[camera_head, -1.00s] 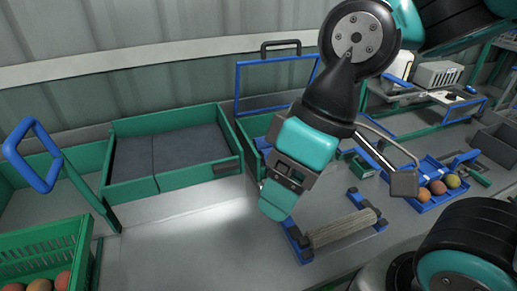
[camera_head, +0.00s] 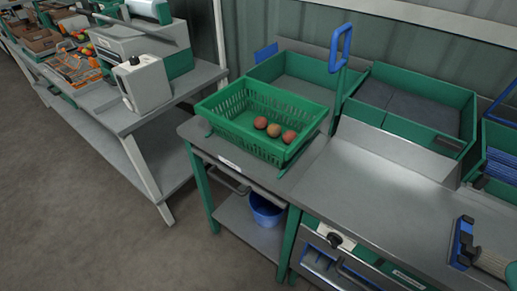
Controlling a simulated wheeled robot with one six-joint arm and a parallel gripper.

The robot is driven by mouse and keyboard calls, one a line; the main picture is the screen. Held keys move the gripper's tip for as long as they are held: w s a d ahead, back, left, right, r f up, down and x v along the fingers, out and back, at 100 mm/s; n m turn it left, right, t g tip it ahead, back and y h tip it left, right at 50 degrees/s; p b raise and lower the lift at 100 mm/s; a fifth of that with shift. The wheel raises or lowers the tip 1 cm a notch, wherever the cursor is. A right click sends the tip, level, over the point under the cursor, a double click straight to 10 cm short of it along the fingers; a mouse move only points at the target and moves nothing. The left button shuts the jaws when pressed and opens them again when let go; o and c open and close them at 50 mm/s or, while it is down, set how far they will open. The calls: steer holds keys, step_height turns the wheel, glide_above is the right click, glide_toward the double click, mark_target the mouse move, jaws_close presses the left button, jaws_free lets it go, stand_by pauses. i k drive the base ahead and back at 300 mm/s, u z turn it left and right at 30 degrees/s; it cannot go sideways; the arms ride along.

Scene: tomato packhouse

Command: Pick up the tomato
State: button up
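Several reddish-orange tomatoes sit together in a green slatted crate (camera_head: 232,133) near the middle of the view. One tomato (camera_head: 261,123) is at the left of the group, another (camera_head: 274,130) is beside it, and a third (camera_head: 289,137) is at the right, near the crate's right wall. The crate stands on a grey bench top. My gripper is out of the picture now, so its state does not show.
A blue loop handle (camera_head: 341,47) stands upright behind the crate. A green-walled tray with dark pads (camera_head: 400,103) lies to the right. A white machine (camera_head: 143,83) stands on the left bench. A blue bucket (camera_head: 266,211) sits below.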

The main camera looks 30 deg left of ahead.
mark_target(274, 130)
steer(key=k, duration=0.4)
steer(key=z, duration=0.9)
steer(key=i, duration=0.7)
steer(key=u, duration=2.3)
steer(key=i, duration=0.5)
steer(key=u, duration=1.55)
steer(key=i, duration=1.9)
steer(key=z, duration=0.25)
